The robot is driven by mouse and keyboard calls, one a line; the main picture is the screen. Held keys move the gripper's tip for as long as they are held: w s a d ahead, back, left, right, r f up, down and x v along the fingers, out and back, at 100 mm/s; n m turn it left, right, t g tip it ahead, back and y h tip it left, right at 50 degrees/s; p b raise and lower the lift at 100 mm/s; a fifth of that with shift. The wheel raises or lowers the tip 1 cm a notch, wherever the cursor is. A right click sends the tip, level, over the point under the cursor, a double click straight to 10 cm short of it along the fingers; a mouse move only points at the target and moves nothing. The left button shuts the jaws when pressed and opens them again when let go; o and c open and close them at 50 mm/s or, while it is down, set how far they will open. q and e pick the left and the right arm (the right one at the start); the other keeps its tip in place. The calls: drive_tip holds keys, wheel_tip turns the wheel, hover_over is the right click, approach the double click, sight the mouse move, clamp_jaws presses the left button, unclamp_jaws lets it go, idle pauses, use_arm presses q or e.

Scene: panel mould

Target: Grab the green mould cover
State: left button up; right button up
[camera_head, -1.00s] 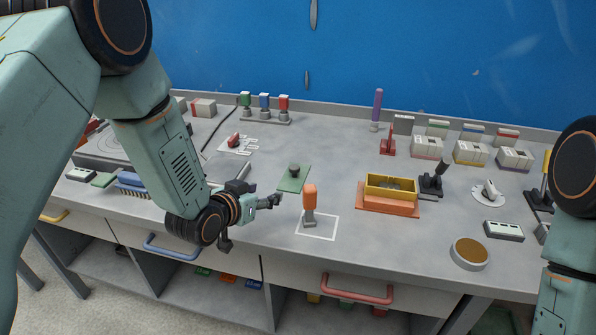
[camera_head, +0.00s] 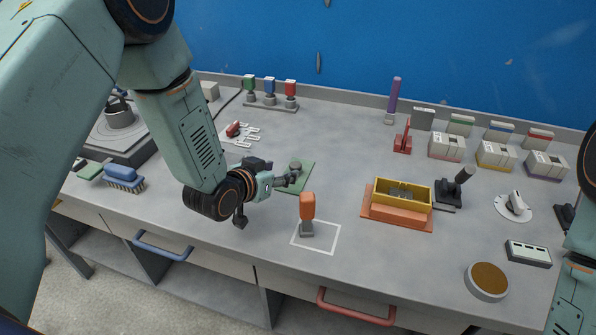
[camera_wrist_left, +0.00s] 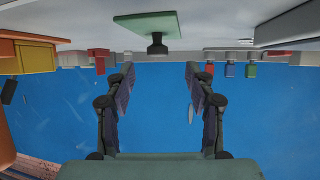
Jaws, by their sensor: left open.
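The green mould cover (camera_head: 304,181) is a flat green plate with a dark round knob on top. It lies on the grey bench, left of the yellow mould. My left gripper (camera_head: 289,180) is beside the knob in the head view, overlapping the plate's left part. In the left wrist view, which is upside down, the cover (camera_wrist_left: 148,24) and its knob (camera_wrist_left: 157,46) show ahead of the open, empty fingers (camera_wrist_left: 158,72). The knob lines up with the gap between them but appears beyond the fingertips. My right gripper is out of view.
An orange-handled tool (camera_head: 307,212) stands in a white outline close to the left gripper. The yellow mould (camera_head: 402,205) sits on an orange base to the right. Coloured stamps (camera_head: 270,105) stand behind.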

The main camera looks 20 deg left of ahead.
sight(293, 167)
use_arm(q)
drive_tip(key=shift+w+d, duration=0.45)
drive_tip(key=shift+d, duration=0.15)
drive_tip(key=x, duration=0.5)
drive_tip(key=shift+w+a+f, duration=0.2)
drive_tip(key=shift+a+f, duration=0.15)
drive_tip(key=shift+s+d+r, duration=0.1)
drive_tip(key=shift+d+r, duration=0.15)
drive_tip(key=shift+w+a+f, duration=0.2)
drive_tip(key=shift+w+f, duration=0.1)
drive_tip(key=c, duration=0.3)
drive_tip(key=shift+s+d+r, duration=0.15)
drive_tip(key=shift+s+r, duration=0.1)
drive_tip(key=c, duration=0.5)
drive_tip(key=shift+w+f, duration=0.15)
clamp_jaws()
